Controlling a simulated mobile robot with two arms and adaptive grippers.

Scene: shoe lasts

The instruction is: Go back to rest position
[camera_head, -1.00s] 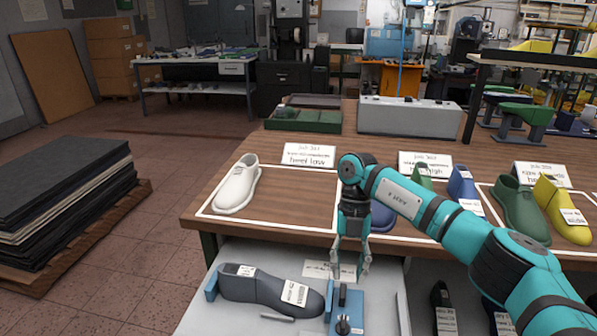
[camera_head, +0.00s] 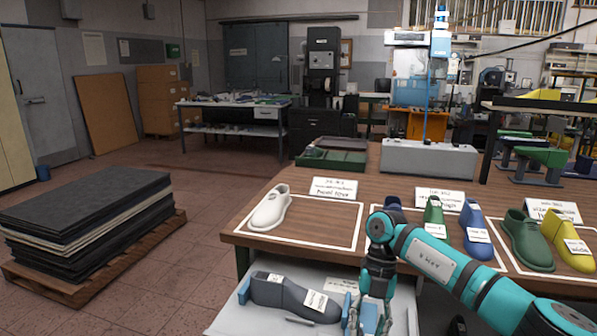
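My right arm comes in from the right, and its gripper (camera_head: 370,318) points down at the front edge of the wooden table (camera_head: 262,238), over the lower grey shelf (camera_head: 250,318). Its fingers are apart with nothing seen between them; the tips are near the bottom edge of the picture. A dark grey shoe last (camera_head: 290,297) with white labels lies on the shelf to the left of the gripper, between blue holder parts (camera_head: 244,291). My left gripper is not in view.
A white last (camera_head: 270,208) stands in the left outlined area. Green (camera_head: 434,217), blue (camera_head: 475,228), dark green (camera_head: 527,240) and yellow (camera_head: 568,242) lasts stand to the right, partly behind my arm. A pallet of dark sheets (camera_head: 90,210) is at left; floor between is clear.

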